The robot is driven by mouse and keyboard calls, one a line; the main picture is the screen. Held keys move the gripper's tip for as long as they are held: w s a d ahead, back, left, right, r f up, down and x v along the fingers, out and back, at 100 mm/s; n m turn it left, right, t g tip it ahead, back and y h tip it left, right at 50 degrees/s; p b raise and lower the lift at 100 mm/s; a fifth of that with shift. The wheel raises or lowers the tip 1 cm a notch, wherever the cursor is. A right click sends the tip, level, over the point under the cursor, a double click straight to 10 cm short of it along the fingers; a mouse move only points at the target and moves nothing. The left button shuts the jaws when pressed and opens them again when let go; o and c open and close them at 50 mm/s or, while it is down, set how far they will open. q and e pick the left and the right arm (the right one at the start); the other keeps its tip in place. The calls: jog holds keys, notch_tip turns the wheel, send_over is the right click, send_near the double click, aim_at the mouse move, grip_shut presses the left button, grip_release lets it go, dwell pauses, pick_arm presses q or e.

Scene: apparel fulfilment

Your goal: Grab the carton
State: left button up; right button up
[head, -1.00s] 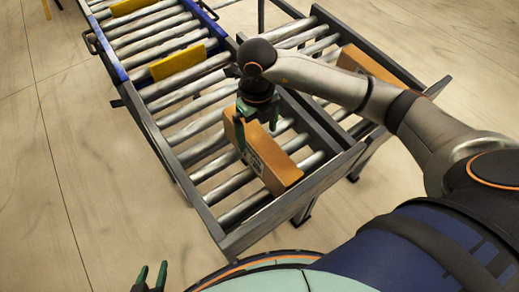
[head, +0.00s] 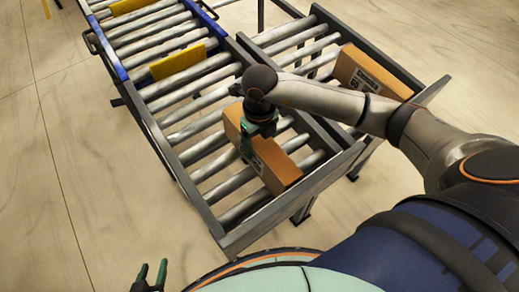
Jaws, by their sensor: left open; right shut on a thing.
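A brown carton (head: 281,171) with a printed label stands on edge on the rollers of the near conveyor. My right gripper (head: 247,147) reaches down over its upper left part and is shut on it, one green finger showing on the near face. The other finger is hidden behind the carton and wrist. A second brown carton (head: 372,72) with a label stands on the right conveyor, partly behind my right arm. My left gripper (head: 152,275) is open and empty at the bottom left, over the floor, away from the conveyor.
The roller conveyor (head: 199,207) has raised grey side rails and an end rail near me. Two yellow plates (head: 177,61) stand across the rollers further up. A second roller section (head: 290,40) adjoins on the right. The floor on the left is clear.

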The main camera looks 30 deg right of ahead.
grip_shut()
dwell(0.3)
jog(key=shift+w+r, duration=0.1)
jog(key=shift+r, duration=0.05)
